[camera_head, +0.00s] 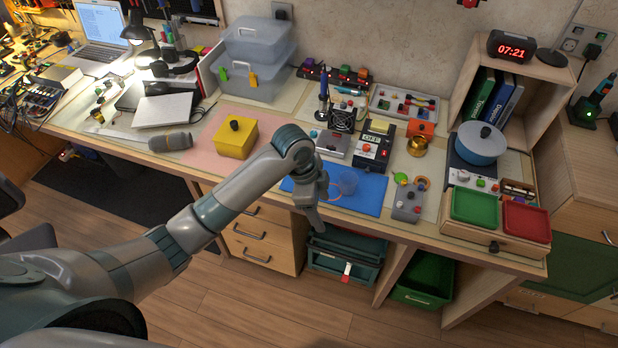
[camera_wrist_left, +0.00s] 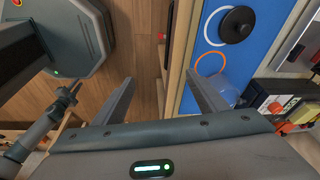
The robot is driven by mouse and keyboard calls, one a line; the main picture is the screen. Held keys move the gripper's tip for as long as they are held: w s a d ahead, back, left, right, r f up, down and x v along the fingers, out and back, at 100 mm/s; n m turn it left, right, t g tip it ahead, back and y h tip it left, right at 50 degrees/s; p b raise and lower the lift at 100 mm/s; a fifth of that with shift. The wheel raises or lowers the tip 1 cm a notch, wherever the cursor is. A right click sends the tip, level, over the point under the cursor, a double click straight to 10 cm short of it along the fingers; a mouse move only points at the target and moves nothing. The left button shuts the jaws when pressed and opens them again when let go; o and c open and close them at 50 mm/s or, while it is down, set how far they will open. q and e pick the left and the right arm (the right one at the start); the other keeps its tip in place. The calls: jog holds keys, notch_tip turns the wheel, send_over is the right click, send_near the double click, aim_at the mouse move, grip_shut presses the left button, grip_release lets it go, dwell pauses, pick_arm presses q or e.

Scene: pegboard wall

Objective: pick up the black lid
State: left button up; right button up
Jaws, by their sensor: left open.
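The black lid (camera_wrist_left: 238,24) is a round dark disc with a small knob. In the left wrist view it lies on the blue mat (camera_wrist_left: 212,60), at the upper right, inside or over a white ring. In the head view I cannot make out the lid; my left arm covers part of the blue mat (camera_head: 362,199). My left gripper (camera_head: 315,222) is at the front edge of the table beside the mat. In the left wrist view my left gripper (camera_wrist_left: 161,84) has its fingers wide apart with nothing between them, and the lid is off to their right.
An orange ring (camera_wrist_left: 210,64) and a clear cup (camera_head: 348,183) are on the mat near the lid. A yellow box (camera_head: 235,141) stands left of my arm. A grey switch box (camera_head: 407,203) stands right of the mat. A drawer unit (camera_head: 262,238) is below the table.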

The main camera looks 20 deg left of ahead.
pick_arm(q)
jog(key=w+a+r+m, duration=0.2)
jog(key=w+a+r, duration=0.2)
jog(key=w+r, duration=0.2)
jog(key=w+a+r+m+g+y, duration=0.1)
jog(key=w+a+r+m, duration=0.1)
jog(key=w+a+r, duration=0.2)
notch_tip(320, 180, up, 5)
jog(key=shift+w+f, duration=0.2)
jog(key=shift+w, duration=0.9)
pick_arm(e)
jog(key=shift+w+d, duration=0.25)
jog(key=shift+w, duration=0.1)
jog(key=shift+a, duration=0.2)
pick_arm(q)
jog(key=f+p, duration=0.1)
jog(key=f, duration=0.2)
jog(key=d+f+p, duration=0.1)
jog(key=f, duration=0.3)
jog(key=f+p, duration=0.1)
jog(key=f, duration=0.2)
jog(key=shift+s+d+f+p, duration=0.15)
jog(key=shift+f+p, duration=0.2)
jog(key=shift+f, duration=0.75)
pick_arm(e)
jog(key=shift+d+r, duration=0.15)
jog(key=shift+r, duration=0.85)
jog(key=shift+d+r, duration=0.1)
jog(key=shift+r, duration=0.85)
